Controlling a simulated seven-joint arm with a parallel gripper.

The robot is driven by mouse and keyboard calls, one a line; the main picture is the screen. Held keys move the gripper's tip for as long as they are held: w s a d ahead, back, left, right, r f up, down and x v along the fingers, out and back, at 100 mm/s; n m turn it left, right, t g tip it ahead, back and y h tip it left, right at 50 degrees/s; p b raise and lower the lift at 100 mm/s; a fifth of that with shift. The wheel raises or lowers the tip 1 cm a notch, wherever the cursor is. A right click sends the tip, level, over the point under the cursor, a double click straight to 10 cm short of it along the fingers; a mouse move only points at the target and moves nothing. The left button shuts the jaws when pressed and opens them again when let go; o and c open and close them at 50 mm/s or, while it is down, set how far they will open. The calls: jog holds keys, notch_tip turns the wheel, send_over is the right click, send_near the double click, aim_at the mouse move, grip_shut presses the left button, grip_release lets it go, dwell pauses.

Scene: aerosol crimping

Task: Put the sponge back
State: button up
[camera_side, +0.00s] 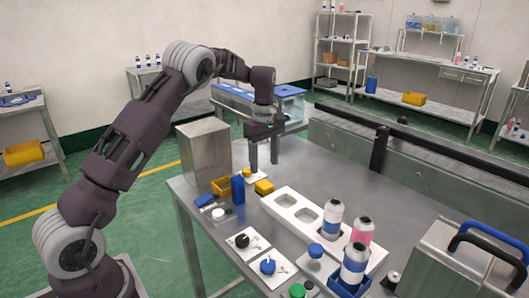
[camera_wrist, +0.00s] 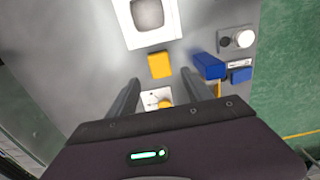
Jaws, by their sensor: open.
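A yellow block that looks like the sponge (camera_side: 264,187) lies on the grey metal table, and it also shows in the wrist view (camera_wrist: 160,65). My gripper (camera_side: 264,164) is open and empty above the table, a little behind the block in the side view. In the wrist view my gripper (camera_wrist: 161,80) has its fingers apart, with the block just beyond the fingertips. A white plate with a yellow knob (camera_wrist: 164,102) shows between the fingers. Nothing is held.
A blue block (camera_side: 237,189) and a yellow bin (camera_side: 220,186) stand left of the sponge. A white tray with recesses (camera_side: 284,201) lies to its right, with several bottles farther right. A metal box (camera_side: 205,151) stands behind left.

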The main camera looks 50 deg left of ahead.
jog(key=s+d+r+m+t, duration=0.1)
jog(key=s+d+r+m, duration=0.15)
jog(key=r, duration=0.85)
jog(key=s+d+r+m+t, duration=0.2)
jog(key=s+d+r+m, duration=0.3)
jog(key=s+d+r, duration=0.4)
jog(key=s+d+f+m+t, duration=0.1)
jog(key=s+d+f+m, duration=0.1)
jog(key=s, duration=0.5)
jog(key=s+d+f+m, duration=0.2)
jog(key=s+m, duration=0.3)
jog(key=s, duration=0.3)
jog(key=s+d+f+m+t, duration=0.1)
jog(key=s+d+f+m, duration=0.1)
jog(key=s, duration=0.5)
jog(key=shift+s+d+f+m+t, duration=0.15)
jog(key=shift+s+d+m+t, duration=0.2)
jog(key=shift+m, duration=0.4)
